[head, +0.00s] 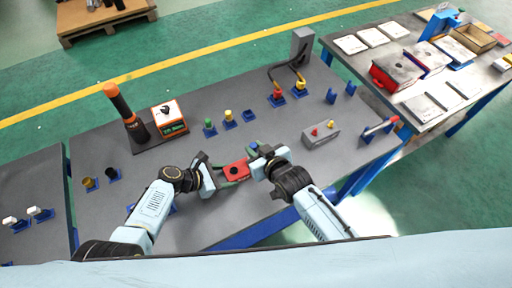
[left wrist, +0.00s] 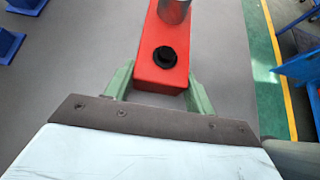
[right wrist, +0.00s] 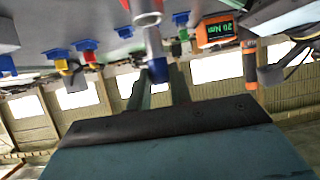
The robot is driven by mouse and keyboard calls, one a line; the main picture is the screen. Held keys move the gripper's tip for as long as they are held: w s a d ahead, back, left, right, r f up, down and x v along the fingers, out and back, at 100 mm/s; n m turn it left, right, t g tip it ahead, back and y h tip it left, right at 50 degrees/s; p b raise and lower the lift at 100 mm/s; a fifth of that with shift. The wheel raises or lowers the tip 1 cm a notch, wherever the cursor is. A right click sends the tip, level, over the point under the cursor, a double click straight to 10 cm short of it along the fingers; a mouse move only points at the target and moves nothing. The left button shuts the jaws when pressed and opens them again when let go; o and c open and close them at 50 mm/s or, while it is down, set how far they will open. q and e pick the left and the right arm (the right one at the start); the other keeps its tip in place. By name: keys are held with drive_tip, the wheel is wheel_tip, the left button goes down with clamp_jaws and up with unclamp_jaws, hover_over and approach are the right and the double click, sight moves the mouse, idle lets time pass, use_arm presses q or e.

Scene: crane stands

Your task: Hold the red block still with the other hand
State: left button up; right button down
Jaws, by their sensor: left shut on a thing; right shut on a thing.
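The red block (head: 236,170) is above the front middle of the grey table, with a black round part on its face. My left gripper (head: 222,175) is shut on it; in the left wrist view the green fingers lie on either side of the red block (left wrist: 163,75). My right gripper (head: 257,165) is just right of the block, shut on a grey cylinder with a blue end (right wrist: 155,65). The cylinder's silver end (left wrist: 175,10) shows over the block's far end in the left wrist view. I cannot tell whether it touches the block or goes into it.
On the table (head: 190,225) stand an orange-and-black power tool (head: 125,112), a display box (head: 169,117), several blue holders with coloured parts, cabled plugs (head: 277,96) and a grey block (head: 320,135). A second table (head: 350,70) with more items is at the right.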

drive_tip(key=shift+f, duration=1.9)
drive_tip(key=c, duration=1.2)
unclamp_jaws()
drive_tip(key=shift+s, duration=0.1)
drive_tip(key=shift+v, duration=2.45)
drive_tip(key=shift+d+r, duration=0.1)
drive_tip(key=v, duration=1.2)
